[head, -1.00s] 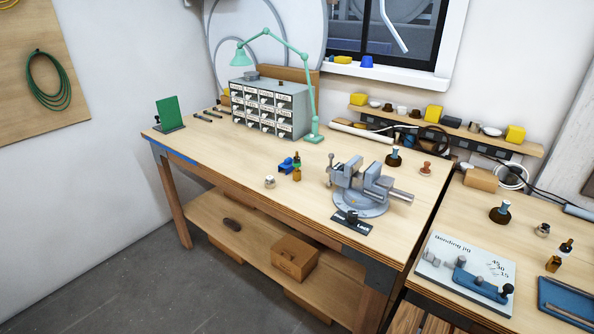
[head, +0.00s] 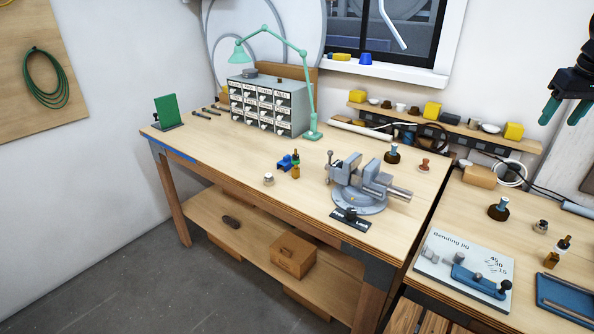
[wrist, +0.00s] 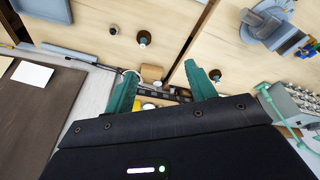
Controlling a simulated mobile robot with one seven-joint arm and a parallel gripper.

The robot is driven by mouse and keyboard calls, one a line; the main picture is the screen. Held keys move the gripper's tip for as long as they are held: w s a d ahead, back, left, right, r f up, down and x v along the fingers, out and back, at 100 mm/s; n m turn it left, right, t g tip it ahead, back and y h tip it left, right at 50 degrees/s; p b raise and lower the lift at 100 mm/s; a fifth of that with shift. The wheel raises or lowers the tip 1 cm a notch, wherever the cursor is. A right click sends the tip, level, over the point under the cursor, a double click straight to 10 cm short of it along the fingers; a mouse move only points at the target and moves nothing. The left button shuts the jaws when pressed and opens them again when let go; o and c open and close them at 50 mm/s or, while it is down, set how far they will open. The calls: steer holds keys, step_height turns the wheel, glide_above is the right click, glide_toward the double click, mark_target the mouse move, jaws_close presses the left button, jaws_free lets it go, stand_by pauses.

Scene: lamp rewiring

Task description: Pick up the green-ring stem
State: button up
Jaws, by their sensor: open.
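No stem with a clearly readable green ring shows. A small upright piece with a green band (head: 296,158) stands on the main bench beside a blue part, just behind an amber block; it is too small to identify surely. Dark round bases with blue-grey tops stand behind the vise (head: 392,154) and on the right bench (head: 499,208). My gripper (head: 565,110) hangs at the upper right of the head view, high and well apart from these pieces. In the wrist view its green fingers (wrist: 160,72) are spread, with nothing held between them.
A grey vise (head: 362,186) stands at the main bench's right end. A green lamp (head: 312,100) and drawer cabinet (head: 270,106) stand at the back. The right bench holds a bending jig board (head: 440,262) and blue tray (head: 568,298). The main bench's front left is clear.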

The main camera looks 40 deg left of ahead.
steer(key=w+a+f+n+g, duration=0.1)
steer(key=w+a+n, duration=0.15)
steer(key=a, duration=0.95)
steer(key=w+a+f+n, duration=0.15)
steer(key=w+a, duration=0.25)
steer(key=a, duration=0.9)
steer(key=w+a+f+n+g, duration=0.1)
steer(key=w+a+n, duration=0.2)
steer(key=a, duration=0.9)
steer(key=n+g+h, duration=0.1)
steer(key=n, duration=0.6)
glide_toward(296, 155)
steer(key=shift+w+a+f, duration=0.1)
steer(key=shift+w+a, duration=0.2)
steer(key=shift+w, duration=0.15)
steer(key=shift+s+d+f, duration=0.1)
steer(key=shift+s+f, duration=0.05)
steer(key=shift+f, duration=2.4)
steer(key=shift+s+f, duration=0.1)
steer(key=shift+f, duration=2.45)
steer(key=shift+r, duration=0.1)
jaws_close()
